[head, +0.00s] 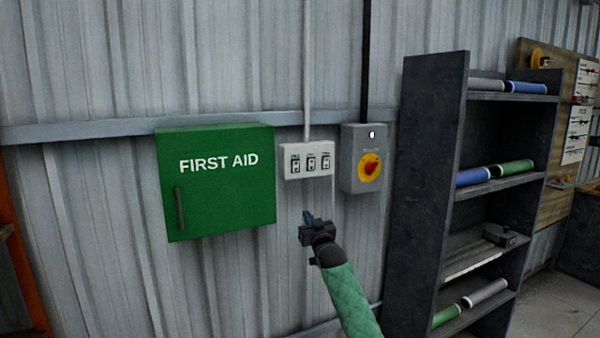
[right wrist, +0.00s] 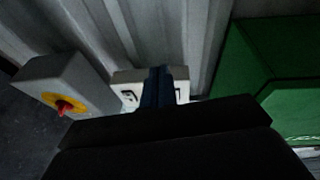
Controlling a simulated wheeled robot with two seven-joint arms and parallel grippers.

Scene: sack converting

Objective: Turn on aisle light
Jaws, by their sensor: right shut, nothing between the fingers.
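A white switch panel (head: 307,161) with three rocker switches in a row is fixed to the corrugated wall, with small labels too small to read. It also shows in the right wrist view (right wrist: 124,77), partly hidden behind my fingers. My right gripper (head: 308,215) is shut and empty, a little below the panel in the head view and apart from it as far as I can tell. Its blue fingers (right wrist: 158,84) lie together in front of the panel's middle in the right wrist view. My left gripper is not in view.
A green first aid box (head: 217,205) hangs left of the panel. A grey box with a red knob on a yellow disc (head: 369,166) hangs right of it. A dark shelf (head: 432,180) with rolls stands farther right. The wall below the panel is clear.

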